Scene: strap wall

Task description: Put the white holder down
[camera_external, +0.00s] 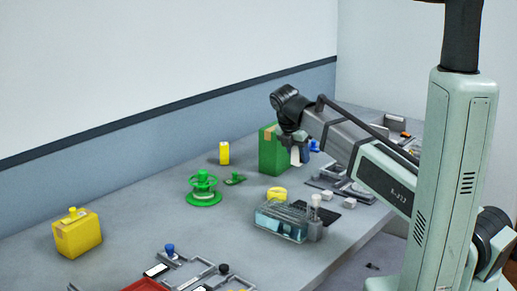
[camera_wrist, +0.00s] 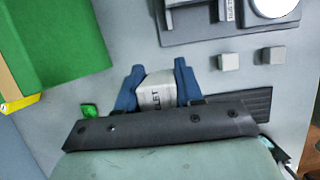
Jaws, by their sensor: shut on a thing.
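My gripper (camera_wrist: 155,85) is shut on the white holder (camera_wrist: 156,94), a pale block with dark letters partly readable as "LET", held between two blue fingers in the wrist view. In the external view the holder (camera_external: 296,156) hangs below my wrist, in front of the green box (camera_external: 268,152). It looks raised above the table (camera_external: 130,235). The lower part of the holder is hidden by my gripper body in the wrist view.
A grey fixture (camera_wrist: 200,35) and two small pale cubes (camera_wrist: 229,62) lie near my gripper, with a black ridged mat (camera_wrist: 250,101). A clear teal bin (camera_external: 280,224), green reel (camera_external: 203,190) and yellow box (camera_external: 78,236) stand farther left. Bare table lies between them.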

